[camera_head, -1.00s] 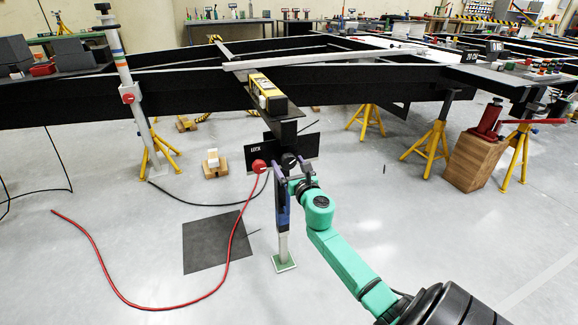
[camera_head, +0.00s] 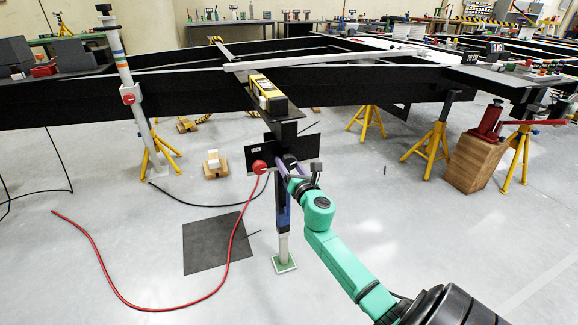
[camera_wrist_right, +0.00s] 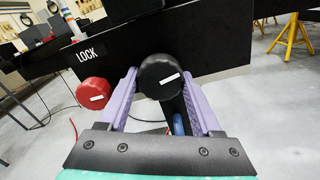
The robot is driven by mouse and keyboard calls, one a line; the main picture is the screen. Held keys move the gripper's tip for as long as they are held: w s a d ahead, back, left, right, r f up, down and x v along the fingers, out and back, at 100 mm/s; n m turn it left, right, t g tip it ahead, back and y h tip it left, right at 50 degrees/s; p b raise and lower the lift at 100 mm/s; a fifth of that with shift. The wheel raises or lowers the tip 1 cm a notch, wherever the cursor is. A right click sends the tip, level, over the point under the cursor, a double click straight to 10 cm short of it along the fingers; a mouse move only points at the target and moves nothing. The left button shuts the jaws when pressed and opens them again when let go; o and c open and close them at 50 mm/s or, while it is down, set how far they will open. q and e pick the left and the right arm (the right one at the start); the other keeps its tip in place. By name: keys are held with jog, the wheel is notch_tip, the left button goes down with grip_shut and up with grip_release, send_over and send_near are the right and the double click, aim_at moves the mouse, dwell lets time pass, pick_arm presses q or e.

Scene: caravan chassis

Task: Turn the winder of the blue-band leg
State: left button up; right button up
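The blue-band leg (camera_head: 283,215) stands at the centre of the head view, blue above and bare metal below, on a small green foot plate (camera_head: 284,263). A black plate marked LOCK (camera_wrist_right: 120,45) is at its top. A round black winder knob (camera_wrist_right: 160,77) with a white mark sits in front of this plate. A red knob (camera_wrist_right: 93,93) is to its left, outside the fingers. My right gripper (camera_wrist_right: 160,85) has one lilac finger on each side of the black knob, both appearing to touch it. My left gripper is out of view.
A dark mat (camera_head: 210,243) lies left of the leg. The black chassis beam (camera_head: 360,75) crosses behind, on yellow stands (camera_head: 430,145). The floor right of my arm is clear.

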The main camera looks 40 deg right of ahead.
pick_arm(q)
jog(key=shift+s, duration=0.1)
pick_arm(e)
jog(key=o, duration=0.3)
jog(key=shift+s, duration=0.1)
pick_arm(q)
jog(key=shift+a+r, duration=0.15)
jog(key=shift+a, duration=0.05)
pick_arm(e)
jog(key=v, duration=1.4)
jog(key=shift+s, duration=0.2)
jog(key=shift+a, duration=0.15)
